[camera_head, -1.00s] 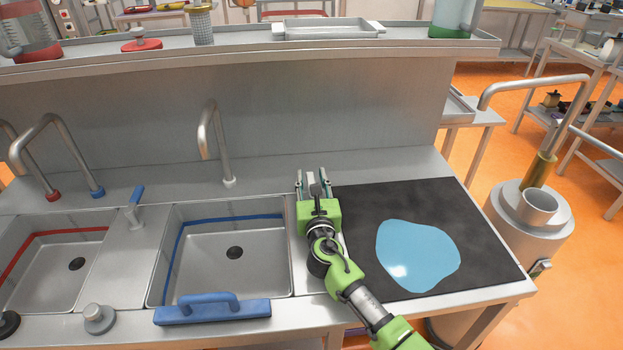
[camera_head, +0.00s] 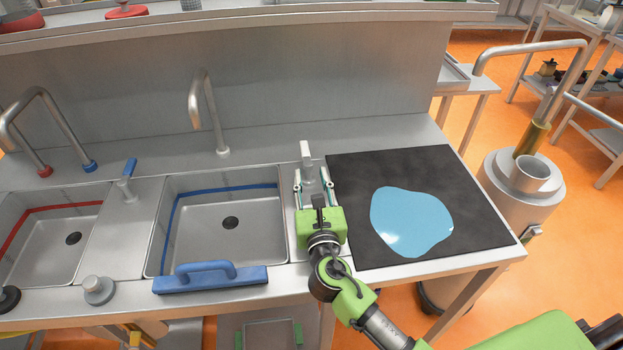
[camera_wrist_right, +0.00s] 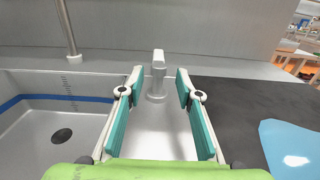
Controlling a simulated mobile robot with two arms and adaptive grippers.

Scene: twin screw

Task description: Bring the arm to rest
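My right gripper (camera_head: 314,186) is in the head view over the narrow counter strip between the blue-marked sink and the black mat. Its two fingers are apart with nothing held between them. In the right wrist view the open fingers (camera_wrist_right: 155,88) frame this handle (camera_wrist_right: 157,78), which looks clear of both pads. My left gripper is not in view.
The black mat (camera_head: 350,235) with a flat blue patch (camera_head: 411,222) lies right of the gripper. The blue-marked sink (camera_head: 210,215) and its curved spout (camera_head: 207,110) are to the left. A blue-handled bar (camera_head: 210,280) lies on the sink's front edge.

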